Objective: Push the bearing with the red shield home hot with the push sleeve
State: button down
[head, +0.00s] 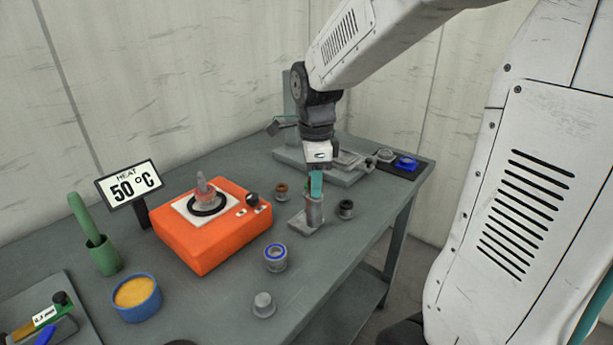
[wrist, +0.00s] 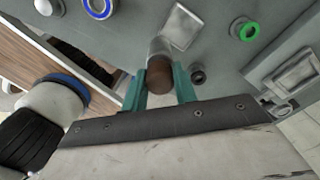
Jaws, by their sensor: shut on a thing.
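My gripper (head: 316,186) points down with its teal fingers shut on a grey cylinder, which looks like the push sleeve (head: 313,211). In the wrist view the fingers (wrist: 160,92) sit either side of the sleeve's brown end (wrist: 159,80). The sleeve is upright over a grey block (head: 304,228); the block's plate also shows in the wrist view (wrist: 183,25). What is under the sleeve is hidden. No red shield shows clearly. A reddish part (head: 205,199) sits around a grey cone on the orange heater (head: 212,240); I cannot tell whether it is the bearing.
The heat sign (head: 130,186) reads 50 °C. A blue-ringed bearing (head: 275,256), grey cap (head: 263,304), small brownish part (head: 281,190) and black part (head: 346,208) stand around the block. A green-ringed bearing (wrist: 243,30) shows in the wrist view. A blue bowl (head: 136,303) and green cup (head: 103,257) are left.

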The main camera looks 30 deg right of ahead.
jog(key=s+a+r, duration=0.1)
jog(key=s, duration=1)
jog(key=shift+a, duration=0.5)
dwell(5.5)
